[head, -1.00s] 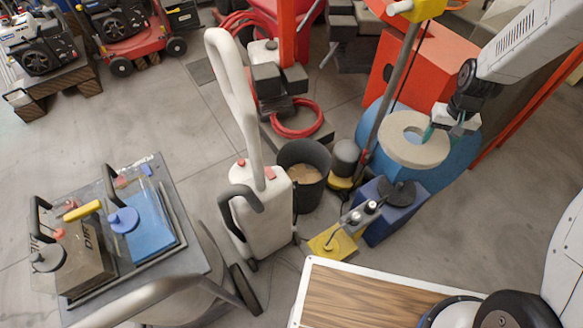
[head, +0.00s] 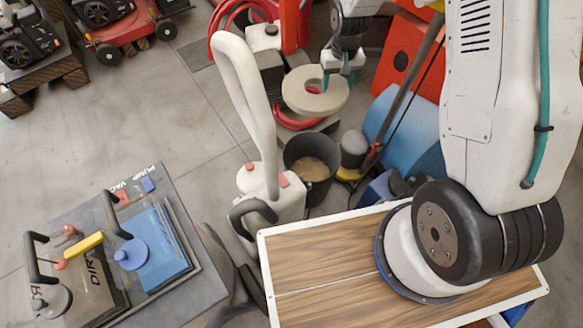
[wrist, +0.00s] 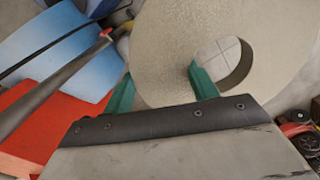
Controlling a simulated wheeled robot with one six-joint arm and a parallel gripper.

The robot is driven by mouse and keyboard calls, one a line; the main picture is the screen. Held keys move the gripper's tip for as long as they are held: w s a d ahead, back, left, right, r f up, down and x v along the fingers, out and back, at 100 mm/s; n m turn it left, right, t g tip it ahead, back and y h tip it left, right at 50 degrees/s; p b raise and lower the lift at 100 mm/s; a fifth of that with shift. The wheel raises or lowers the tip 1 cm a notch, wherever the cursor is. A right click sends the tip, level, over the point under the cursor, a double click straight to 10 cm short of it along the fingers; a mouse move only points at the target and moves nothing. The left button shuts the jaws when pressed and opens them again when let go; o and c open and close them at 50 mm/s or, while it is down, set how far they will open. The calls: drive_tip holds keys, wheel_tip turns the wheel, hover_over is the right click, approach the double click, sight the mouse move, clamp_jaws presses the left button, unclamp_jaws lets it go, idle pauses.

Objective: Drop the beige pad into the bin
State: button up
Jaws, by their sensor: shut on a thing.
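The beige pad (head: 306,101) is a thick ring with a round hole, held in the air in the head view. My gripper (head: 337,80) is shut on the ring's right side. In the wrist view the pad (wrist: 180,45) fills the upper middle, with the green fingers (wrist: 160,88) on either side of its rim. The bin (head: 323,152) is a dark round bucket with some brown stuff inside, on the floor. In the head view the pad appears just above and slightly left of the bin's mouth, apart from it.
A white upright machine (head: 270,190) with a tall looped handle stands left of the bin. A grey canister (head: 354,147) and a blue drum (head: 410,130) stand to the right. Red hose (head: 222,50) lies behind. My wooden-topped base fills the front.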

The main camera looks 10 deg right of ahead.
drive_tip(key=s+f+m, duration=0.2)
drive_tip(key=f+m, duration=0.1)
drive_tip(key=f, duration=1.3)
drive_tip(key=s+d+f+m, duration=0.1)
drive_tip(key=f+m, duration=0.3)
drive_tip(key=f, duration=1.2)
drive_tip(key=shift+s+d+f, duration=0.3)
drive_tip(key=shift+s, duration=0.5)
drive_tip(key=o, duration=1.1)
wheel_tip(320, 180, up, 8)
drive_tip(key=shift+f, duration=0.1)
